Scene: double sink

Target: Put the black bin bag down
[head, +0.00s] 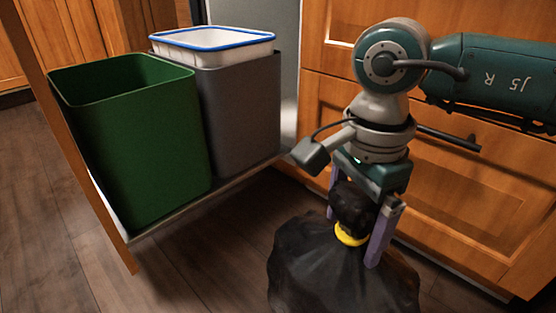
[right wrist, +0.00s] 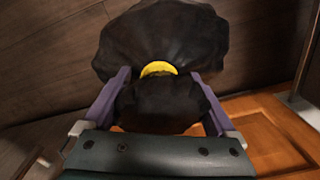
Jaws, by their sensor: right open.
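The black bin bag (head: 335,270) is at the bottom of the head view, over the wooden floor. A yellow tie (head: 350,235) rings its neck, with a bunched black top (head: 350,205) above. My right gripper (head: 350,241) points down, its purple fingers open on either side of the bunched top. In the right wrist view the bag (right wrist: 165,45) lies beyond the yellow tie (right wrist: 158,69), and the bunched top is between the spread fingers (right wrist: 160,88). The bag's underside is out of frame, so its contact with the floor cannot be told. My left gripper is not in view.
A pulled-out drawer (head: 185,212) at left holds a green bin (head: 140,150) and a grey bin (head: 240,120) with a white, blue-rimmed liner (head: 215,45). Wooden cabinet fronts (head: 450,190) with a dark handle (head: 450,138) stand right behind my arm. Floor (head: 190,275) left of the bag is clear.

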